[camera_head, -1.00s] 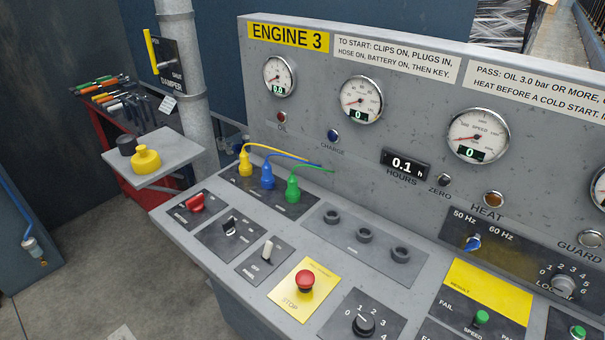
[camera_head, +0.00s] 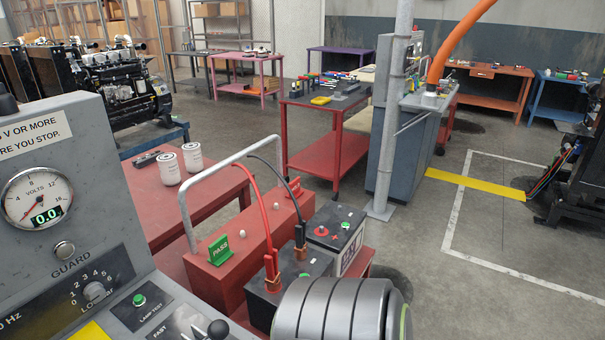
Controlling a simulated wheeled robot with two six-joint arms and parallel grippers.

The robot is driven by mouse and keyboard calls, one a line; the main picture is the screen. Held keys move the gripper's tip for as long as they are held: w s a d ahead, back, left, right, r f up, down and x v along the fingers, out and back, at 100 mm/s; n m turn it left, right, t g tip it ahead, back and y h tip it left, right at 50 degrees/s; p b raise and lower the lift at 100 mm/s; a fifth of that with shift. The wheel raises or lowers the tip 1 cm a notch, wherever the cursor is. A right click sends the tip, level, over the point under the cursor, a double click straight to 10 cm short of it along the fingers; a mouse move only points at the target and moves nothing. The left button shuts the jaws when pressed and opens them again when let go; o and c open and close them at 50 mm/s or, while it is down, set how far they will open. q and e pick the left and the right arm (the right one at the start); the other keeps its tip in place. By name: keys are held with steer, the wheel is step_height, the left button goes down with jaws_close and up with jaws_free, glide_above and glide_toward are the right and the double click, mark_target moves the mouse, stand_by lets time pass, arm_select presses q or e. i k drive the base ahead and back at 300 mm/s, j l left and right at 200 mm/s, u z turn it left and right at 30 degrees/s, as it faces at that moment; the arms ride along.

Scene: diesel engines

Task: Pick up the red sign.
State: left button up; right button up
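A small red upright sign (camera_head: 294,187) appears to stand at the far end of a red box-like stand (camera_head: 222,284). It is partly behind the black cable, and its lettering cannot be read. A green sign marked PASS (camera_head: 219,249) stands at the near end of the same stand. Neither of my grippers shows in the view.
Two batteries, one dark (camera_head: 292,290) with clips and one (camera_head: 334,232) behind it, sit right of the stand. A grey tube handle (camera_head: 184,215) rises over it. A control panel (camera_head: 60,215) fills the left. Two white filters (camera_head: 168,168) stand on a red table.

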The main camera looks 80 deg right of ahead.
mark_target(294, 185)
steer(key=z, duration=2.4)
steer(key=i+l+u, duration=0.15)
steer(key=l, duration=0.3)
steer(key=i+l+u, duration=0.15)
steer(key=l, duration=0.3)
steer(key=i+l+u, duration=0.15)
steer(key=l, duration=0.35)
steer(key=i+l+u, duration=0.15)
steer(key=l, duration=0.35)
steer(key=i+l+u, duration=0.15)
steer(key=l, duration=0.4)
steer(key=i+l+u, duration=0.15)
steer(key=l, duration=0.25)
steer(key=i+l+u, duration=0.2)
steer(key=l, duration=0.25)
steer(key=i+l+u, duration=0.15)
steer(key=l, duration=0.3)
steer(key=l+u, duration=0.2)
steer(key=l, duration=0.25)
steer(key=i+l+u, duration=0.15)
steer(key=l, duration=0.35)
steer(key=k, duration=0.05)
